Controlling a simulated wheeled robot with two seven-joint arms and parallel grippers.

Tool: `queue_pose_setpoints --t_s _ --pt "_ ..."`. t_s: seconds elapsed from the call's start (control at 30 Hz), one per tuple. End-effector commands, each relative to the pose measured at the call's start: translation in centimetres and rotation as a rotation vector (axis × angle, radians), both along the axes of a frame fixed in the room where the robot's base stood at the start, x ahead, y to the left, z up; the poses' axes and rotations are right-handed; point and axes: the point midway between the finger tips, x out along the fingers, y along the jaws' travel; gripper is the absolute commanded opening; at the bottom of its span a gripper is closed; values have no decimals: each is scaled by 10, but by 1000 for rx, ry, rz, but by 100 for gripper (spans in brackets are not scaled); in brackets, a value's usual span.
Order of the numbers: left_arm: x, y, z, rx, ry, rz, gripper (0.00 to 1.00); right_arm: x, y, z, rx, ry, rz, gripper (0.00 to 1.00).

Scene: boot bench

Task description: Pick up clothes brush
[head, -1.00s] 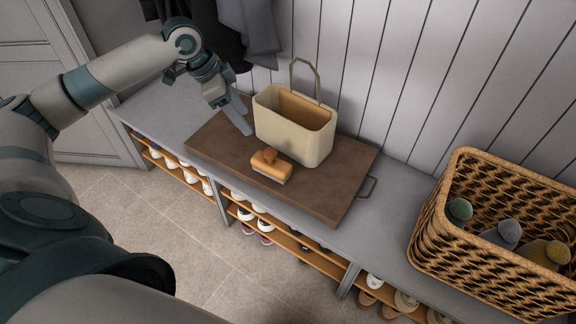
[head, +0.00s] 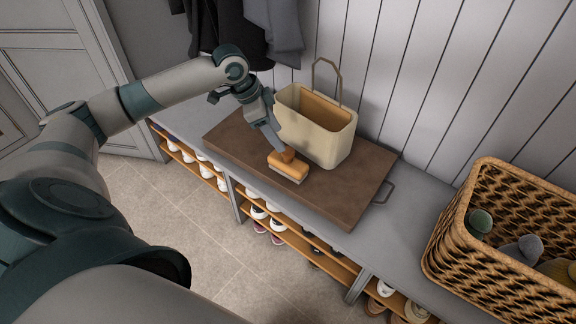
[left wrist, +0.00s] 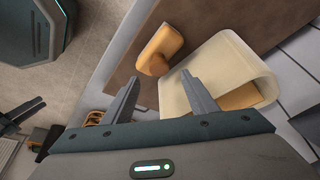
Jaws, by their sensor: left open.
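The clothes brush (head: 288,167) has an orange-brown wooden back with a knob on top and pale bristles below. It rests on the brown board (head: 345,205), just in front of the cream bucket (head: 335,138). My left gripper (head: 278,145) is at the brush's knob in the head view and partly covers it. In the left wrist view the brush (left wrist: 164,50) lies ahead of the open fingers (left wrist: 163,95), with its knob toward the gap between them. I cannot tell whether a finger touches it.
The cream bucket with a raised handle stands close beside the left gripper. Shoes sit on shelves below. Dark coats (head: 235,30) hang behind the arm.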

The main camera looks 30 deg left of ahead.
Motion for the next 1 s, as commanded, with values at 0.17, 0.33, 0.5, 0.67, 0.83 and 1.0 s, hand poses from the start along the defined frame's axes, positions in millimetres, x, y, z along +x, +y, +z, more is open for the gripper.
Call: queue_pose_setpoints --t_s 0.17,0.33,0.5,0.67,0.83,1.0 --pt "6 -8 -25 -2 2 0 53 2 7 1 21 -27 5 31" --pt "9 -10 -32 0 0 1 53 -1 11 3 29 -31 10 31" --pt "9 -10 -32 0 0 1 53 -3 10 3 28 -30 11 31" --pt "9 -10 -33 -1 1 1 53 -3 8 2 24 -28 11 31" --pt "12 -15 -44 -1 1 -1 53 0 8 1 26 -40 9 31" --pt "17 -22 -64 -1 2 0 53 7 12 2 41 -69 10 31"
